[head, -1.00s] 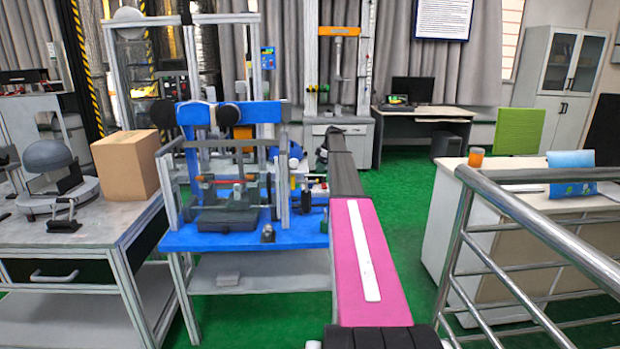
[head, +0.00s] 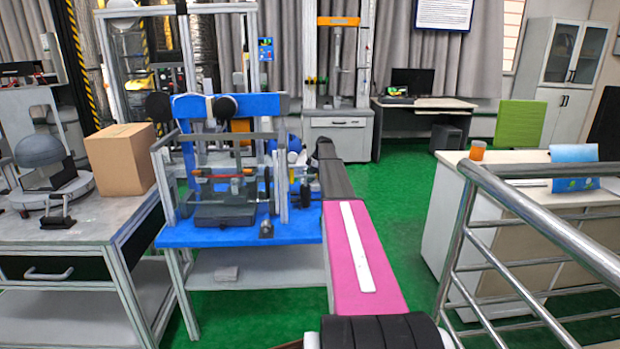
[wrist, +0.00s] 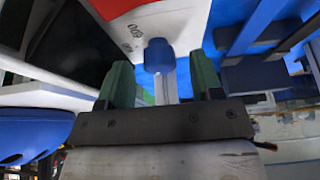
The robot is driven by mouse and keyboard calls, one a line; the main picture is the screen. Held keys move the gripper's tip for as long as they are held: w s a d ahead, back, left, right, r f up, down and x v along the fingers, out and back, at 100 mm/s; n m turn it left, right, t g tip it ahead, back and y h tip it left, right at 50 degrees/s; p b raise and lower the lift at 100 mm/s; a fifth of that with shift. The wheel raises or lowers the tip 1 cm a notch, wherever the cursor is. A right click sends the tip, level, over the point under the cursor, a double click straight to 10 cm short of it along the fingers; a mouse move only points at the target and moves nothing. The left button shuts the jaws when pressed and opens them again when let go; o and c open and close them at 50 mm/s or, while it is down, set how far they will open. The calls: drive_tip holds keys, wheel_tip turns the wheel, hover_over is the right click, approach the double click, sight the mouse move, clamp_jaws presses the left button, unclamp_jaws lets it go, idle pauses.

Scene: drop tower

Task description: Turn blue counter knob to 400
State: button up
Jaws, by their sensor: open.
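A blue counter knob (wrist: 160,55) shows in the wrist view in front of a white panel (wrist: 140,25) with small printed marks, too blurred to read. My gripper (wrist: 162,78) is open, with one green finger on each side of the knob and a visible gap to both. I cannot tell how deep the knob sits between the fingers. In the head view my arm reaches to the right side of the blue drop tower stand (head: 235,233). The gripper and the knob cannot be made out there.
A cardboard box (head: 118,160) sits on the grey table (head: 75,255) left of the stand. A metal railing (head: 540,225) runs along the right, before a white desk (head: 450,215). Blue frame parts (wrist: 255,35) stand close right of my gripper.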

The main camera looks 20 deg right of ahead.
drive_tip(key=shift+a+f, duration=0.15)
drive_tip(key=shift+f, duration=0.25)
drive_tip(key=c, duration=0.9)
drive_tip(key=shift+m+t+h, duration=0.3)
drive_tip(key=shift+m+t, duration=0.2)
drive_tip(key=shift+m, duration=1)
drive_tip(key=o, duration=0.9)
drive_tip(key=shift+r, duration=0.1)
drive_tip(key=v, duration=1)
drive_tip(key=shift+s+r, duration=0.15)
drive_tip(key=shift+r, duration=0.1)
